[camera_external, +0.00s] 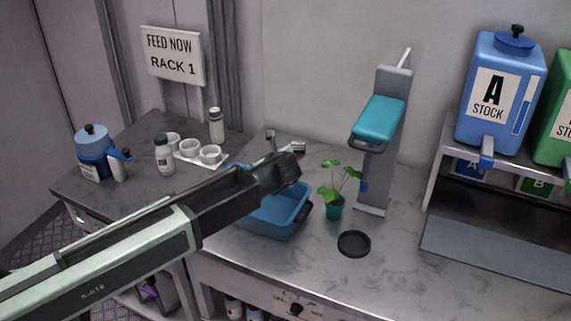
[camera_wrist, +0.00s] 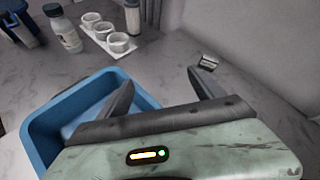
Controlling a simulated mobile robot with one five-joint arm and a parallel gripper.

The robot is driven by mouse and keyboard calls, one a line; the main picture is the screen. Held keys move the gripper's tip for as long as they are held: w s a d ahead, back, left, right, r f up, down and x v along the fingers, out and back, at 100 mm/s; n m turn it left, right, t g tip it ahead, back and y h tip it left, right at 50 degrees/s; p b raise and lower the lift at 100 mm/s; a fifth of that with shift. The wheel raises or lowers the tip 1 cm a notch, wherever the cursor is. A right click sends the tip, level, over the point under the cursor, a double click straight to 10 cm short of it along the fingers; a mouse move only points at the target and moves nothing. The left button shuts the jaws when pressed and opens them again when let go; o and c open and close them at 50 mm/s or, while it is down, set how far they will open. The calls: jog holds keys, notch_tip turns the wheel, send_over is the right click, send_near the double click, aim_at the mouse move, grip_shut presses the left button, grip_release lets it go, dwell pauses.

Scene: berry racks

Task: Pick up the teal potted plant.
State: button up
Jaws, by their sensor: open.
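The teal potted plant (camera_external: 335,208) stands upright on the grey counter in the external view, just right of the blue basin. It has a small teal pot and several green leaves. It does not show in the wrist view. My gripper (camera_external: 283,168) is above the basin, to the left of the plant and apart from it. In the wrist view my gripper (camera_wrist: 162,78) has its two dark fingers spread with nothing between them. The exact finger positions are hard to make out in the external view.
A blue basin (camera_external: 279,225) sits under my gripper. A stand with a teal pad (camera_external: 380,121) rises close behind the plant. A black round disc (camera_external: 354,243) lies in front of it. White cups (camera_external: 210,154) and bottles stand at left; the blue stock tank (camera_external: 497,95) is at right.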

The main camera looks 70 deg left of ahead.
aim_at(334, 197)
jog(key=w+d+f+m+t+b, duration=0.1)
jog(key=w+d+m+b, duration=0.1)
jog(key=w+d, duration=0.2)
jog(key=w+d+f+m+t+b, duration=0.1)
jog(key=w+d+f+m+b, duration=0.1)
jog(key=d, duration=0.8)
jog(key=w+d+f+m+t+b, duration=0.1)
jog(key=w+d+m+t+b, duration=0.1)
jog(key=w+d, duration=0.4)
jog(key=shift+w+d+f+m+y, duration=0.15)
jog(key=shift+d+f+m+y, duration=0.05)
jog(key=shift+d+m, duration=0.2)
jog(key=shift+w+d+f+m+y, duration=0.1)
jog(key=shift+d+f+m+y, duration=0.1)
jog(key=shift+d+m, duration=0.15)
jog(key=b+x, duration=0.2)
jog(key=x, duration=0.5)
jog(key=shift+w+a+f+b, duration=0.15)
jog(key=shift+w+a+b, duration=0.05)
jog(key=shift+a+b, duration=0.15)
